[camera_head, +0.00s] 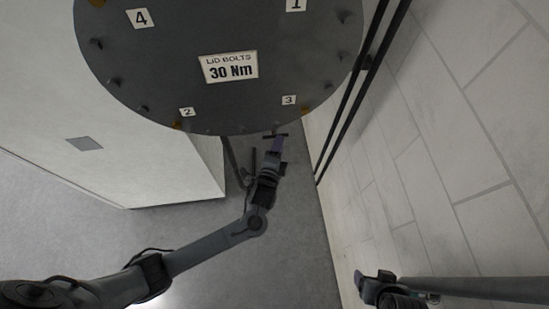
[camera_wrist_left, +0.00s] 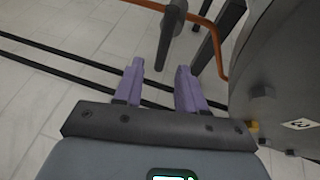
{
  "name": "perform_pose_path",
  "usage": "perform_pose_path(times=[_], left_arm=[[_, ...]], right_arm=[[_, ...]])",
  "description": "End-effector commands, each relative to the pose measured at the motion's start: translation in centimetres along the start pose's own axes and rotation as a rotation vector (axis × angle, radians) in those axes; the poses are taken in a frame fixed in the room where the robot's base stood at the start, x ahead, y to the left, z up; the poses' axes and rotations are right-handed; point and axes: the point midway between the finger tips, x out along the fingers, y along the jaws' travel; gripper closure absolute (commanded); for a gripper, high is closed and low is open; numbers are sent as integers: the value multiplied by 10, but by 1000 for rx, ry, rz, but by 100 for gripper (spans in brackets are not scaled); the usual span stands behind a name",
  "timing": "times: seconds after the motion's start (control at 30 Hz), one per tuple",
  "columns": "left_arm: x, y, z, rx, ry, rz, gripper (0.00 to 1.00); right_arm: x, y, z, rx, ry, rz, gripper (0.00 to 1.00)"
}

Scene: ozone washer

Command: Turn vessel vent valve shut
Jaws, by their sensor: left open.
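The vessel's round dark grey lid (camera_head: 215,95) fills the top of the head view. Its side edge and bolts (camera_wrist_left: 290,70) fill the right of the left wrist view. A dark grey handle-like bar (camera_wrist_left: 172,32), which looks like the vent valve's lever, stands beyond my left fingertips beside a thin copper-orange pipe (camera_wrist_left: 222,50). My left gripper (camera_wrist_left: 160,70) has two purple fingers, apart with nothing between them. In the head view it (camera_head: 278,144) is just below the lid's lower rim, by a small dark bar. My right gripper (camera_head: 375,285) is at lower right; its finger gap is unclear.
A pale cabinet (camera_head: 175,170) stands left of my left gripper. A tiled wall (camera_head: 450,130) runs along the right, with two black pipes (camera_head: 350,105) beside the lid. Grey floor (camera_head: 270,260) is open below. The vessel side is close to my left gripper's right finger.

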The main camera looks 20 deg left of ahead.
Motion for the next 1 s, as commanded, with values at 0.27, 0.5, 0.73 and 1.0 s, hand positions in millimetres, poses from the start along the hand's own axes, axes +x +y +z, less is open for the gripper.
perform_pose_path(times=[0.27,0.5,0.73,1.0], left_arm=[[-40,1,0,0,1,0,60],[-52,0,0,1,-1,0,60],[-53,0,0,1,-1,-1,60],[-56,5,1,2,-1,9,60]], right_arm=[[7,0,2,-1,0,1,29],[8,-1,3,2,0,-1,29],[8,-2,2,7,1,-5,29],[8,-2,2,8,1,-6,29]])
